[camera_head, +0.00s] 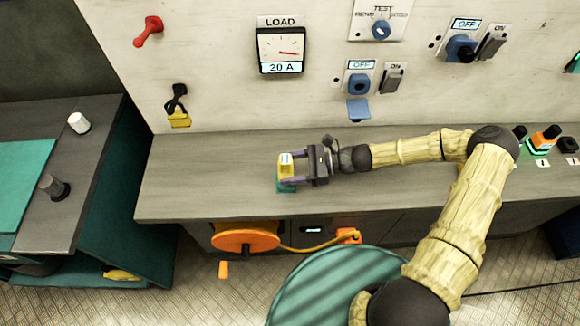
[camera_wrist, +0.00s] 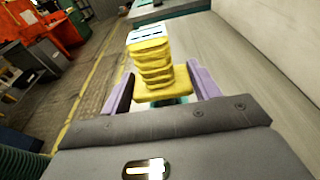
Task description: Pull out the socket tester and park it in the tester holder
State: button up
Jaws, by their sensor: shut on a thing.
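The socket tester (camera_head: 285,160) is a ribbed yellow body with a pale face. It shows large between the purple fingers in the wrist view (camera_wrist: 151,62). My gripper (camera_head: 290,168) is shut on it, over the left part of the grey counter; the wrist view also shows the gripper (camera_wrist: 160,88). A small teal block (camera_head: 286,188), seemingly the tester holder, is directly below the tester. Its teal edge shows under the tester in the wrist view (camera_wrist: 168,101). I cannot tell whether the tester rests in it or hangs just above. The blue wall socket (camera_head: 359,84) holds no tester.
The wall above the counter (camera_head: 215,175) carries a load meter (camera_head: 281,50), a second blue socket (camera_head: 461,48), switches and a yellow padlock (camera_head: 179,120). An orange cable reel (camera_head: 245,240) sits below the front edge. Lit buttons (camera_head: 541,142) stand at right. The counter left of the tester is bare.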

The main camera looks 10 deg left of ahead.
aim_at(291, 175)
jog(key=shift+f+b, duration=1.15)
jog(key=shift+f, duration=0.85)
jog(key=o, duration=1.4)
jog(key=shift+c, duration=0.2)
jog(key=b+v, duration=0.4)
jog(key=v, duration=1.3)
jog(key=shift+d+r, duration=0.2)
